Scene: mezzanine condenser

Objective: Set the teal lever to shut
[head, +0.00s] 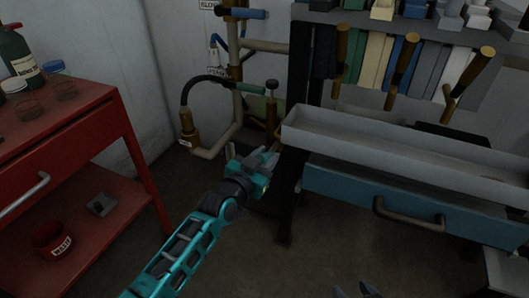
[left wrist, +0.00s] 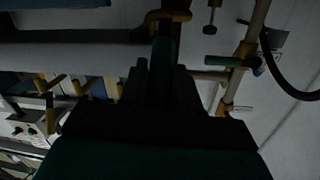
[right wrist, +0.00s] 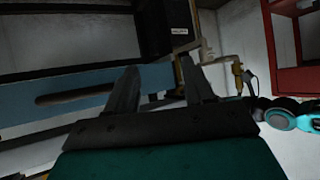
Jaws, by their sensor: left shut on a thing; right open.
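My left gripper (head: 268,160) is low in front of the pipework, beside the left end of the grey tray. In the left wrist view its fingers (left wrist: 160,75) are shut on a dark bar, which looks like the teal lever (left wrist: 165,48). The lever runs from a brass fitting (left wrist: 170,16) down between the fingers. In the head view my gripper hides the held part. My right gripper (head: 356,291) is at the bottom edge of the head view. In the right wrist view its fingers (right wrist: 158,85) are apart with nothing between them.
A blue-handled valve (head: 240,13) and a dark green handle (head: 238,86) are on the pipes above. The grey tray (head: 400,161) and blue drawer (head: 345,190) are close on the right. A red cart (head: 100,108) stands left. The floor between is clear.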

